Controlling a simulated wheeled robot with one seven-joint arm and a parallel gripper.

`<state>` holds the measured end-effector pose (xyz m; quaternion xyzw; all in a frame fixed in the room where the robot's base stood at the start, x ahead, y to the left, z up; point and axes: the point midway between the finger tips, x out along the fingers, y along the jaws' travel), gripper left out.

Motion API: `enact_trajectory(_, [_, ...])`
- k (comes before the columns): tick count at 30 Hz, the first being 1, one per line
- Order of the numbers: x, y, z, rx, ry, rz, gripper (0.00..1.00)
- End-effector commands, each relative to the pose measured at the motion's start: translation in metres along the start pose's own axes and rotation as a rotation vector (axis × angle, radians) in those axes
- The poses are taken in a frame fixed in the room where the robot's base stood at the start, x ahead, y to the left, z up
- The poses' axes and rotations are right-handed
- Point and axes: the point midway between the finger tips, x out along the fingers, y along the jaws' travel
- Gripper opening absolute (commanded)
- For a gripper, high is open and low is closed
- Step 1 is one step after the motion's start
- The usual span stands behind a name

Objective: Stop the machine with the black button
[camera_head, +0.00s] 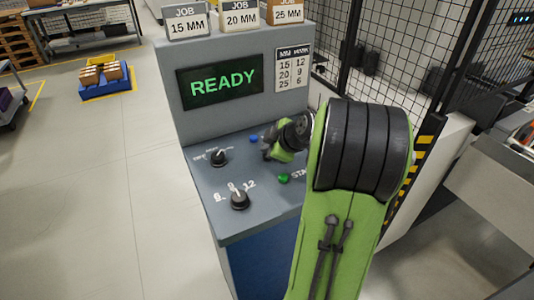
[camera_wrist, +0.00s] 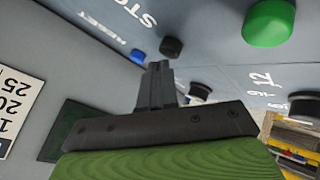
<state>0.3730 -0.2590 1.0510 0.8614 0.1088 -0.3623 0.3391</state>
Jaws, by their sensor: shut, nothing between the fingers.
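The black button (camera_wrist: 171,47) is a small round cap on the grey panel, beside partly visible lettering "STO" in the wrist view. In the head view it cannot be made out behind my gripper. My gripper (camera_wrist: 157,70) is shut and empty. Its fingertips appear just below the black button in the wrist view; whether they touch it I cannot tell. In the head view my gripper (camera_head: 273,152) hangs over the panel's back right part. The machine's display (camera_head: 222,85) reads READY in green.
A blue button (camera_head: 253,138) marked RESET in the wrist view (camera_wrist: 138,56) sits close to the black one. A green button (camera_head: 284,178) is nearer the front. Two black knobs, the rear (camera_head: 220,157) and front (camera_head: 240,200), stand left. A mesh fence (camera_head: 400,60) rises at right.

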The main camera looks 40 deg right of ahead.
Motion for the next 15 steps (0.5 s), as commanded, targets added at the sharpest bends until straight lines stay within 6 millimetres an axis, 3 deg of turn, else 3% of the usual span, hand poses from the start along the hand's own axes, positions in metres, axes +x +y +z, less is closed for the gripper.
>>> enact_trajectory(15, [-0.0104, 0.0082, -0.0074, -0.002, 0.000, 0.003, 0.00])
